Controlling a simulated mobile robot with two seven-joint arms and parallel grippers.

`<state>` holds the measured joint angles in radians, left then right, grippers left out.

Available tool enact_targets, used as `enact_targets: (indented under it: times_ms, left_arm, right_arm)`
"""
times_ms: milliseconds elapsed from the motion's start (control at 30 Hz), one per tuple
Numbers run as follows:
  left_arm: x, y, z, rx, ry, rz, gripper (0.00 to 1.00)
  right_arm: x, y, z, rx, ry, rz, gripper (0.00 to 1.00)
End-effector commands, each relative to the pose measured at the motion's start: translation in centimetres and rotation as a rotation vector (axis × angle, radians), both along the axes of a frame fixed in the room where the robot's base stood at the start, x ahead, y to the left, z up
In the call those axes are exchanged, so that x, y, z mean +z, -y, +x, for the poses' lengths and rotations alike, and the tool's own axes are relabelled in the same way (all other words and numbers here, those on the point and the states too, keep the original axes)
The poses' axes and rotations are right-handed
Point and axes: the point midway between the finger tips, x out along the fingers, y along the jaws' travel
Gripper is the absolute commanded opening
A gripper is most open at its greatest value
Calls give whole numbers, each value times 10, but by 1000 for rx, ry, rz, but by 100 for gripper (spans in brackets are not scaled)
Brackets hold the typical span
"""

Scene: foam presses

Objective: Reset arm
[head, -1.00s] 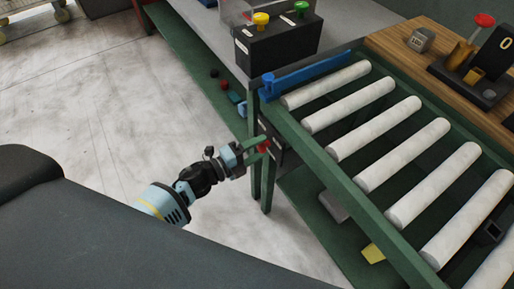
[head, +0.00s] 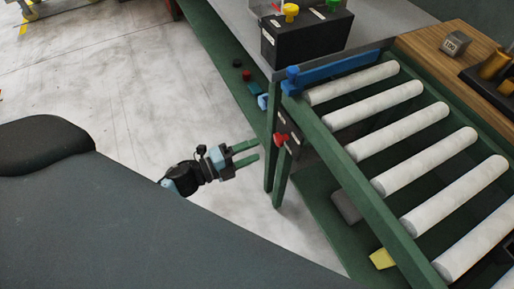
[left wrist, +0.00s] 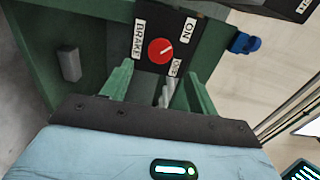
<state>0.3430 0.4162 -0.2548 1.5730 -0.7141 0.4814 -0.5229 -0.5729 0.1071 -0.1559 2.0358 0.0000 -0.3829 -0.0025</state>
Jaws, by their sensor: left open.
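My left gripper (head: 246,153) is open and empty in the head view, with its green fingers pointing right toward the conveyor's front leg. In the left wrist view its two fingers (left wrist: 158,88) stand apart, with a dark switch box (left wrist: 187,30) beyond them. The box carries a red round knob (left wrist: 160,51) with a white mark, and labels reading BRAKE, ON and what looks like OFF. The red knob (head: 281,138) also shows on the conveyor frame in the head view, a little right of the fingertips and apart from them. My right gripper is in neither view.
A roller conveyor (head: 352,170) with a green frame fills the right. A blue stop bar (head: 335,71) lies across its end. A black box with a yellow button (head: 291,12) stands on the grey bench. A grey block (head: 346,206) and a yellow piece (head: 382,258) lie below.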

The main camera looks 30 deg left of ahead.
Motion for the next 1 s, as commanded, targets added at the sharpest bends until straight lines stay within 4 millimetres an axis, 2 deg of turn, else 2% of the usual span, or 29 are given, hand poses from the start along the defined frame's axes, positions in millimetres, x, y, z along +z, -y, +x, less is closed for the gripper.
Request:
enact_targets:
  times_ms: [467, 600, 667, 767, 1000]
  left_arm:
    - [0, 0, 0, 0, 0, 0, 59]
    - [0, 1, -7, 25, -36, -35, 59]
    - [0, 1, -16, 60, -84, -84, 59]
    - [-2, 0, -41, 152, -211, -208, 59]
    - [-12, -8, -126, 456, -614, -582, 59]
  right_arm:
    - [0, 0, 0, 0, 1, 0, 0]
    - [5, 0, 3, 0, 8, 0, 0]
    - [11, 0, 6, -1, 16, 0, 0]
    - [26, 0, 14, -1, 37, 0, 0]
    - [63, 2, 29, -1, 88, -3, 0]
